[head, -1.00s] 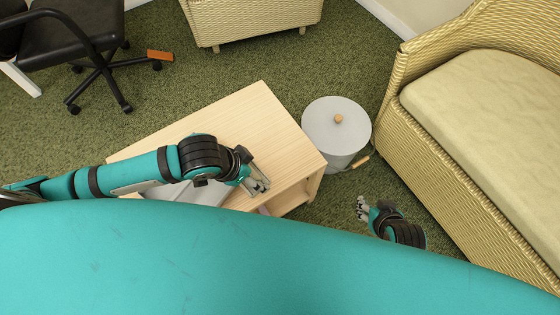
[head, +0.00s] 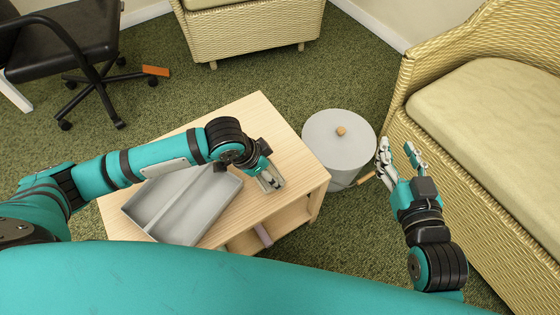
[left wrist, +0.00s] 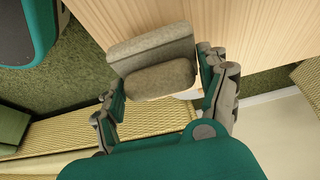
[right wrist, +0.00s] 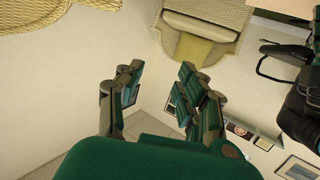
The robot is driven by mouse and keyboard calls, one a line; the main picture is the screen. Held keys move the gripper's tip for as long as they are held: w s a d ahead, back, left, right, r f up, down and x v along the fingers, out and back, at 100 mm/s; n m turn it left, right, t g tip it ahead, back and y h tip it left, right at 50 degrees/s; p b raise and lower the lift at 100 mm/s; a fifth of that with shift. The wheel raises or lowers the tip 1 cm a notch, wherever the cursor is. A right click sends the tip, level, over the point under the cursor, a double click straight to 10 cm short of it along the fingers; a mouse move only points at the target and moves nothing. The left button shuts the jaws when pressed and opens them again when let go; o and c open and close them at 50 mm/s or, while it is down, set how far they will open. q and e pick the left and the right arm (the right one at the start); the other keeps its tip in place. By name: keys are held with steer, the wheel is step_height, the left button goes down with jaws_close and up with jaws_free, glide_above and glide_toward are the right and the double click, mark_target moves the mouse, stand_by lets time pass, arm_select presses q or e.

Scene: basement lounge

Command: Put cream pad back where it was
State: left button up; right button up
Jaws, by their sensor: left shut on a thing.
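My left gripper (head: 271,182) is over the right end of the light wood table (head: 262,120). In the left wrist view its fingers (left wrist: 165,92) stand either side of a dull beige, two-part block, which I take to be the cream pad (left wrist: 160,78), and are shut on it. The pad is low over or on the wood; I cannot tell if it touches. In the head view the pad is hardly visible behind the fingers. My right gripper (head: 398,150) is open and empty, raised between the round grey bin and the wicker sofa.
A grey divided tray (head: 232,185) lies on the table, left of my left gripper. A small purplish thing (head: 263,235) is in the table's open shelf. The lidded grey bin (head: 335,150) stands right of the table, the wicker sofa (head: 480,150) further right. An office chair (head: 70,50) is back left.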

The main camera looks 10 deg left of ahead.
arm_select(q)
steer(key=w, duration=0.2)
steer(key=w+d+b, duration=0.1)
steer(key=w, duration=0.3)
steer(key=shift+d+f+b, duration=0.35)
step_height(320, 180, down, 3)
steer(key=shift+f+b, duration=0.2)
steer(key=shift+b, duration=0.8)
arm_select(e)
steer(key=s+r+t+y, duration=0.4)
steer(key=r+t, duration=0.7)
steer(key=r, duration=0.4)
steer(key=shift+s+a+r, duration=0.4)
steer(key=shift+s+a, duration=0.05)
steer(key=shift+s, duration=0.15)
arm_select(q)
steer(key=o, duration=1)
steer(key=shift+f, duration=0.1)
steer(key=shift+o, duration=0.2)
arm_select(e)
steer(key=shift+w+f, duration=0.1)
steer(key=shift+f, duration=0.05)
